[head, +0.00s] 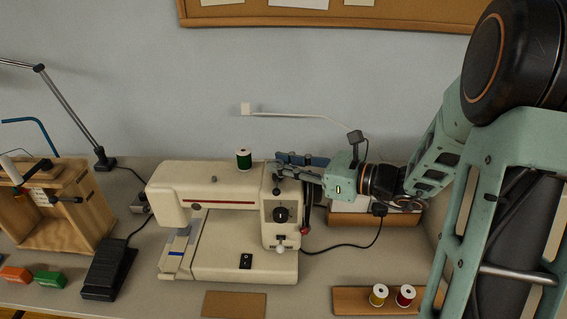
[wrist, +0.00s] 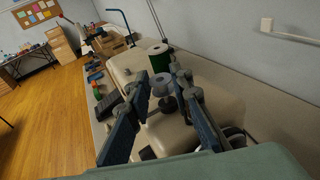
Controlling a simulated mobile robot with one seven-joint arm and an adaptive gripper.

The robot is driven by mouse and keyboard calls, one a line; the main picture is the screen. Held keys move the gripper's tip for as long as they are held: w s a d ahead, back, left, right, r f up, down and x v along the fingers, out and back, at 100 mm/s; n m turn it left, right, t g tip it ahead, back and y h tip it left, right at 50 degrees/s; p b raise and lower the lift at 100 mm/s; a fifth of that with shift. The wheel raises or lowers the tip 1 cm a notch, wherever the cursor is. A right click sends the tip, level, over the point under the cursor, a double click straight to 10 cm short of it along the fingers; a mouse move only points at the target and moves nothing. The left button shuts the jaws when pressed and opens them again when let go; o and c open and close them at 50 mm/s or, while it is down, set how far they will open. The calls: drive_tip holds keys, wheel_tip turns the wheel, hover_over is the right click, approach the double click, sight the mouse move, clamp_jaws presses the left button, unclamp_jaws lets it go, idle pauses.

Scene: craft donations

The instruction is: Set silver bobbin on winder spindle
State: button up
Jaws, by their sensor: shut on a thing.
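My gripper (head: 281,170) is over the right end of the cream sewing machine (head: 225,262). It reaches in from the right, and my gripper (wrist: 160,80) also shows in the wrist view. It is shut on the silver bobbin (wrist: 161,82), a small grey spool between the fingertips. In the head view the fingers hide most of the bobbin. A grey round part (wrist: 168,104) shows just below the bobbin in the wrist view. I cannot tell whether it is the winder spindle's base or whether the bobbin touches it.
A green thread spool (head: 243,159) stands upright on the machine top, close to the fingers. A wooden stand (head: 90,222) and a black pedal (head: 107,270) are at left.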

drive_tip(key=shift+f, duration=0.1)
drive_tip(key=shift+f+b, duration=0.65)
drive_tip(key=shift+f, duration=0.05)
drive_tip(key=o, duration=0.7)
drive_tip(key=shift+o, duration=0.2)
drive_tip(key=v, duration=1.2)
